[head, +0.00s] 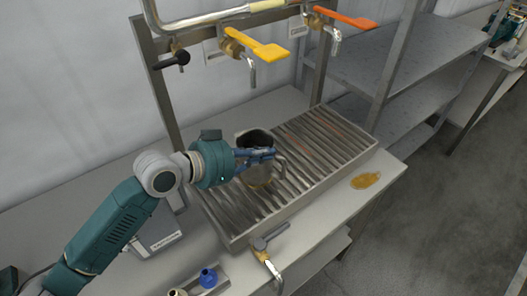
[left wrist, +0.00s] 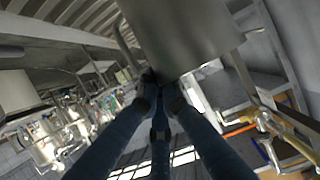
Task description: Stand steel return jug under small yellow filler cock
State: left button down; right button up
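The steel return jug (head: 262,176) is upright at the slatted drip tray, its open dark mouth facing up; I cannot tell whether its base touches the slats. My left gripper (head: 268,154) is shut on the jug at its near side. In the left wrist view the fingertips (left wrist: 160,88) are close together against the grey jug (left wrist: 185,35), beside its curved handle. The small yellow filler cock (head: 258,48), with its steel spout pointing down, is on the pipe above and behind the jug. My right gripper is not in view.
The slatted drip tray (head: 236,239) sits on the bench. An orange-handled cock (head: 345,18) is right of the yellow one, a black-handled one (head: 172,60) left. Another black-handled cock (head: 268,238) is at the tray's front. An amber puddle (head: 366,180) lies on the bench at right.

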pick_arm(q)
jog(key=c, duration=1.9)
grip_release()
jog(key=shift+f, duration=0.1)
jog(key=shift+c, duration=0.2)
jog(key=b+v, duration=0.3)
jog(key=v, duration=0.9)
